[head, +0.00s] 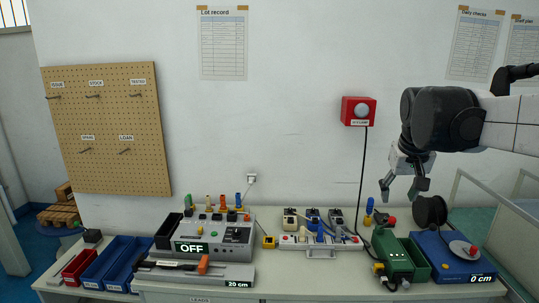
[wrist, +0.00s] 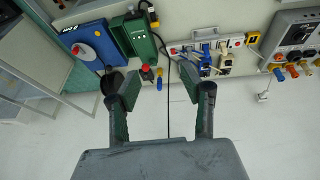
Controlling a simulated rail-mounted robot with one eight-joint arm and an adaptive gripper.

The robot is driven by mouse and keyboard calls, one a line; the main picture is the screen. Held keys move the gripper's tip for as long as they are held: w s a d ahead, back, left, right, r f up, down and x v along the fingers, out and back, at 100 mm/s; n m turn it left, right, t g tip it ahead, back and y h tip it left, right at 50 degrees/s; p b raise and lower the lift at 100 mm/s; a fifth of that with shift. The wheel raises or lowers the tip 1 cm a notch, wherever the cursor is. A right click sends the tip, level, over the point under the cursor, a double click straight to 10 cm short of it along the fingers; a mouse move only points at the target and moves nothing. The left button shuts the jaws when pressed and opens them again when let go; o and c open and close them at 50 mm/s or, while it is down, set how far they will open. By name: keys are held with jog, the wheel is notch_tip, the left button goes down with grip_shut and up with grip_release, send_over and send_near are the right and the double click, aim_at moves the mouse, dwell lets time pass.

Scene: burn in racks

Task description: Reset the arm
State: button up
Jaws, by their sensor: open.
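My gripper (head: 403,188) hangs from my arm at the right of the head view, above the right part of the bench. Its two fingers are spread apart and hold nothing. In the wrist view my gripper (wrist: 165,95) shows both dark fingers apart, with bare wall and a black cable between them.
Below are a green box (head: 401,262), a blue unit (head: 445,258) reading 0 cm and a black spool (head: 431,210). A power strip (head: 320,241) with plugs and a grey OFF unit (head: 217,240) stand further left. A red wall box (head: 358,111) and pegboard (head: 107,128) are behind.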

jog(key=s+a+f+t, duration=0.1)
jog(key=s+a+f, duration=0.2)
jog(key=s, duration=0.4)
jog(key=s+a+f+t+y, duration=0.1)
jog(key=s+a+f, duration=0.3)
jog(key=s, duration=0.4)
jog(key=s+a+f+n+t, duration=0.1)
jog(key=s+a+f, duration=0.3)
jog(key=s, duration=0.3)
jog(key=shift+s+f+y, duration=0.3)
jog(key=shift+s+f, duration=0.05)
